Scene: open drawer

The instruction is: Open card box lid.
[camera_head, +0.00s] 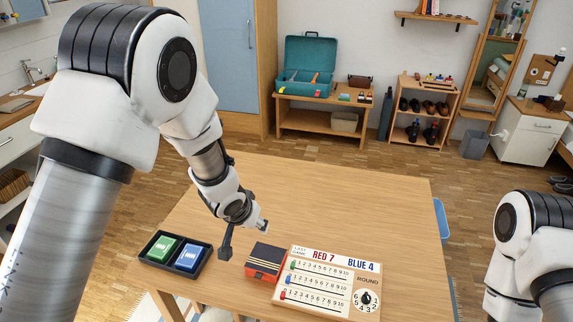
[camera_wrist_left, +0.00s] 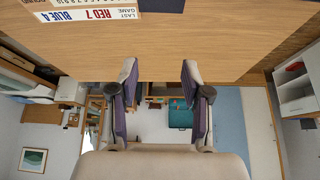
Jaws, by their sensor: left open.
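The card box (camera_head: 265,261), orange-red with a dark top, sits on the wooden table just left of the scoreboard. Its lid looks shut. In the left wrist view only a dark edge of it (camera_wrist_left: 155,5) shows at the top of the picture. My left gripper (camera_head: 245,236) is open and empty, above the table just behind and left of the box, apart from it. Its two spread fingers also show in the left wrist view (camera_wrist_left: 160,78) with nothing between them. My right arm shows at the right edge, but its gripper is out of view.
A white scoreboard (camera_head: 327,282) with sliders and a round dial lies against the box's right side. A black tray (camera_head: 151,262) with green and blue card packs is to the left. The table's back and right parts are clear (camera_head: 360,200).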

